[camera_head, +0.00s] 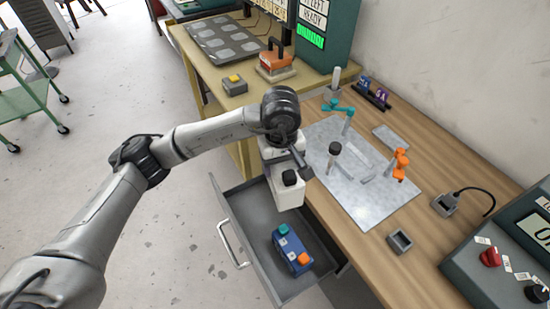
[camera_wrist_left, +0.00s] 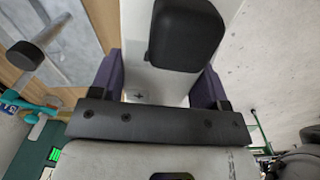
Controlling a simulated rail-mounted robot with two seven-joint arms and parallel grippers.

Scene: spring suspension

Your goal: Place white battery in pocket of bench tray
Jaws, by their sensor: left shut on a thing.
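The white battery (camera_head: 289,195) is a pale block with a black cap on it. It hangs upright above the open drawer, left of the bench top. My left gripper (camera_head: 282,163) is shut on it from above; the fingertips are mostly hidden in the head view. In the left wrist view the battery (camera_wrist_left: 150,80) sits between my purple fingers, with its black part (camera_wrist_left: 186,36) facing the camera. A pale grey metal tray (camera_head: 372,208) with a slot-like recess lies on the wooden bench, right of the battery. My right gripper is in neither view.
The open drawer (camera_head: 240,200) holds a blue block (camera_head: 291,250) with teal and orange caps. On the tray stand a black-topped post (camera_head: 335,149), a teal clamp (camera_head: 346,114) and an orange clamp (camera_head: 401,163). A small grey open box (camera_head: 399,241) sits near the bench front.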

